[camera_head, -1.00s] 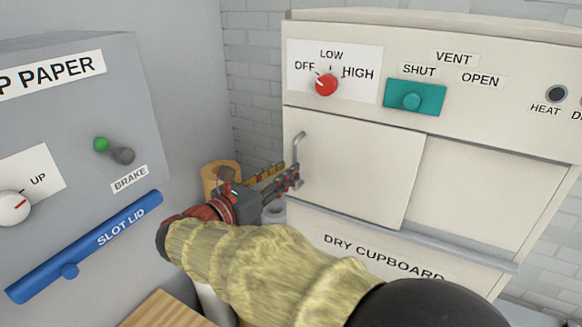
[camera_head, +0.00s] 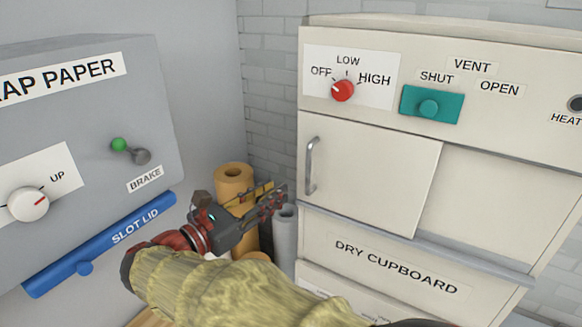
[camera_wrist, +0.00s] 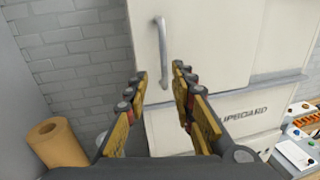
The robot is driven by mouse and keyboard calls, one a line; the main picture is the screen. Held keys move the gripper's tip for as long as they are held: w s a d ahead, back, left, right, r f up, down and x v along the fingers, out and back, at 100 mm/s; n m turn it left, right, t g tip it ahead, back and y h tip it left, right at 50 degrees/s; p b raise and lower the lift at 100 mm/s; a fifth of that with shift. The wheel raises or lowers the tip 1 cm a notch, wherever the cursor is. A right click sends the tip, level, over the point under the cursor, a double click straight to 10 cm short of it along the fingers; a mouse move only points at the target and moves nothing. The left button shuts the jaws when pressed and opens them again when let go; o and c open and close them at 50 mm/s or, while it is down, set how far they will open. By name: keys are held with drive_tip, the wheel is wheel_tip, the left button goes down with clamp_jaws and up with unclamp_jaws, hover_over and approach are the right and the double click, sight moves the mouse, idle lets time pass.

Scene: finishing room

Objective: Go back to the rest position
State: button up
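My gripper (camera_head: 276,196) is in front of the lower left edge of the dry cupboard, below and left of the door handle (camera_head: 312,166). In the wrist view my gripper (camera_wrist: 160,84) has its two fingers well apart with nothing between them. The handle also shows in the wrist view (camera_wrist: 163,52), ahead of the fingertips and apart from them. The cream cupboard door (camera_head: 375,178) is at the left of the cupboard front, and a set-back panel (camera_head: 483,205) shows to its right.
A red knob (camera_head: 342,91) has its mark toward OFF. A teal vent slider (camera_head: 429,107) sits nearer SHUT. The grey paper machine (camera_head: 80,120) with its blue slot lid (camera_head: 105,245) stands left. Brown rolls (camera_head: 234,178) stand in the corner behind my gripper.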

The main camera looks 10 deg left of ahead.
drive_tip(key=s+d+f+m+g+y+b, duration=0.1)
drive_tip(key=s+d+f+m+g, duration=0.2)
drive_tip(key=f, duration=0.6)
drive_tip(key=s+d+f+m+g+y+b, duration=0.1)
drive_tip(key=s+d+f+m+g+y, duration=0.2)
drive_tip(key=f, duration=0.6)
drive_tip(key=s+d+f+m+g+y+b, duration=0.1)
drive_tip(key=s+d+f+m+b, duration=0.4)
drive_tip(key=d+f+m+b, duration=0.2)
drive_tip(key=s+d+f+m+g+y+b, duration=0.1)
drive_tip(key=s+d+f+m+y+b, duration=0.1)
drive_tip(key=s+d+f+m+b, duration=0.3)
drive_tip(key=s+d+f+m+g+y+b, duration=0.1)
drive_tip(key=s+d+f+m+b, duration=0.4)
drive_tip(key=d+f+m+b, duration=0.6)
drive_tip(key=d+f+y+b, duration=0.1)
drive_tip(key=d+f+b, duration=0.1)
drive_tip(key=d+b, duration=0.2)
drive_tip(key=shift+s+d+g, duration=0.25)
drive_tip(key=shift+d+g, duration=0.15)
drive_tip(key=shift+d, duration=0.25)
